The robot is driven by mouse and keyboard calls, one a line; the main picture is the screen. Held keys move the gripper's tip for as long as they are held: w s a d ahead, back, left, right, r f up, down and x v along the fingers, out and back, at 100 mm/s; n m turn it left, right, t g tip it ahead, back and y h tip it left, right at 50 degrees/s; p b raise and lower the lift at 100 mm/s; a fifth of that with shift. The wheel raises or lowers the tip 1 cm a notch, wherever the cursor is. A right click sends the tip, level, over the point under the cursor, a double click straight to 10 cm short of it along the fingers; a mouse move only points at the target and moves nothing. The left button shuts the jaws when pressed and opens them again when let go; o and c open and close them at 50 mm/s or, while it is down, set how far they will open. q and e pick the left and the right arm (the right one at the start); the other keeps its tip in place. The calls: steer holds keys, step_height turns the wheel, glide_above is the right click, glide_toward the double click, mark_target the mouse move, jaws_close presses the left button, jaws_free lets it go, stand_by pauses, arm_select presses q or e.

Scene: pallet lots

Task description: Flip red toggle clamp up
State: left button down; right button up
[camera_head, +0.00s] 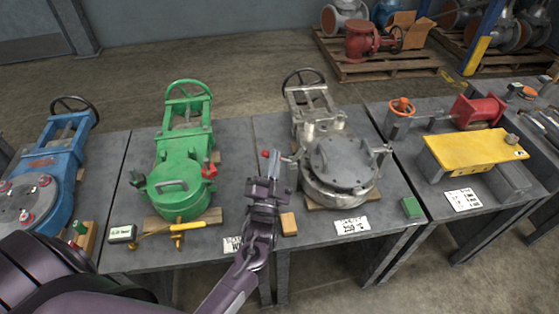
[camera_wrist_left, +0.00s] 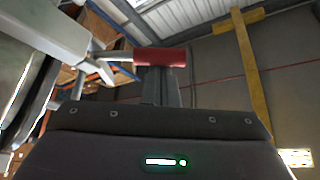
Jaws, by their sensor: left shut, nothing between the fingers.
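A small red clamp handle (camera_head: 265,153) shows just left of my left gripper's fingertips, beside the grey valve (camera_head: 342,160). In the left wrist view the red handle (camera_wrist_left: 160,57) lies crosswise right at the ends of the fingers; I cannot tell whether they touch. My left gripper (camera_head: 271,163) is shut and empty, reaching away over the table at the left side of the grey valve. It also shows in the left wrist view (camera_wrist_left: 163,86). The rest of the clamp is hidden behind the gripper. My right gripper is not in view.
A green valve (camera_head: 181,185) with a red-tipped fitting (camera_head: 209,171) stands left, a blue valve (camera_head: 45,180) farther left. A wooden block (camera_head: 288,224), a label card (camera_head: 351,225) and a green block (camera_head: 411,208) lie near the front edge. A yellow plate (camera_head: 470,150) is at right.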

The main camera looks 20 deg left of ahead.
arm_select(q)
steer(key=shift+s+a+f, duration=0.2)
steer(key=shift+a+f, duration=0.05)
steer(key=shift+f, duration=0.35)
steer(key=shift+s+a+f, duration=0.15)
steer(key=shift+a+f, duration=0.1)
steer(key=shift+f, duration=0.3)
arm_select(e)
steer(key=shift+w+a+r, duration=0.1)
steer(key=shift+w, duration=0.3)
arm_select(q)
steer(key=shift+f, duration=0.2)
